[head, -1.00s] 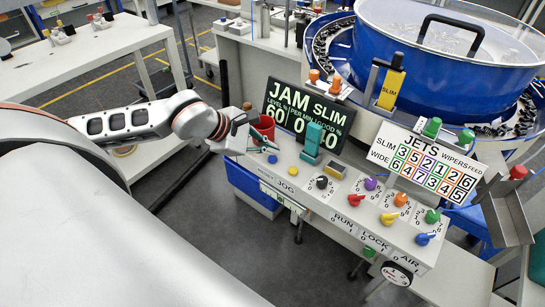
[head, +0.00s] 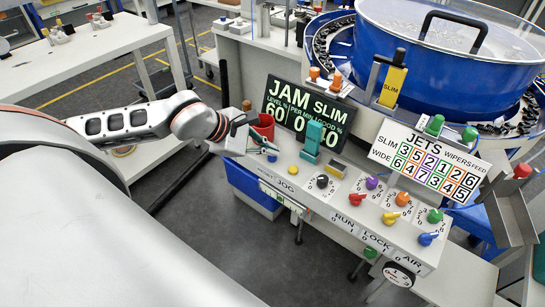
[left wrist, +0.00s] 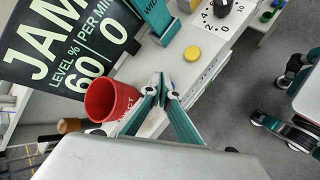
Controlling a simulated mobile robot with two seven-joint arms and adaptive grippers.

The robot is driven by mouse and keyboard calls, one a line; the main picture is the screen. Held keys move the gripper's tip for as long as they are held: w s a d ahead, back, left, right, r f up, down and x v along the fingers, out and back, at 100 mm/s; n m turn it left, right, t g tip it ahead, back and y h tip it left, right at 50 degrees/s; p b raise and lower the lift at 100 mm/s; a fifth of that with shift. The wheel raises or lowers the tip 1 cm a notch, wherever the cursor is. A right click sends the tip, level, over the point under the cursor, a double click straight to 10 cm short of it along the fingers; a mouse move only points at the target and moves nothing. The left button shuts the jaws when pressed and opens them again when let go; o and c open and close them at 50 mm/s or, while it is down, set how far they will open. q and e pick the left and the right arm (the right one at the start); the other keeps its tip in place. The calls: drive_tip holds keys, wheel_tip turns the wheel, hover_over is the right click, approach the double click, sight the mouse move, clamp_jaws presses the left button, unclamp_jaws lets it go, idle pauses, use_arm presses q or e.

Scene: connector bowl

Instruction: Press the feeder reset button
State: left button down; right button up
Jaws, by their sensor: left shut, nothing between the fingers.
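The blue button (head: 272,159) sits at the left end of the white control panel in the head view; its label is too small to read. My left gripper (head: 264,150) is shut and empty, with its tips just above and beside this button. I cannot tell whether they touch it. In the left wrist view the shut fingertips (left wrist: 163,88) are over the panel's edge, and the blue button is hidden there.
A red cup (head: 264,126) stands close beside the left gripper; it also shows in the left wrist view (left wrist: 110,101). A yellow button (head: 293,170), a teal block (head: 313,138) and coloured knobs are further right. A display (head: 306,112) reading JAM stands behind.

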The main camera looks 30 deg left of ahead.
sight(270, 158)
use_arm(q)
drive_tip(key=shift+f+b, duration=0.55)
idle(1.1)
drive_tip(key=shift+r, duration=0.1)
drive_tip(key=shift+r+p, duration=0.35)
drive_tip(key=shift+r, duration=0.55)
drive_tip(key=shift+r+p, duration=1.05)
drive_tip(key=shift+r, duration=1.5)
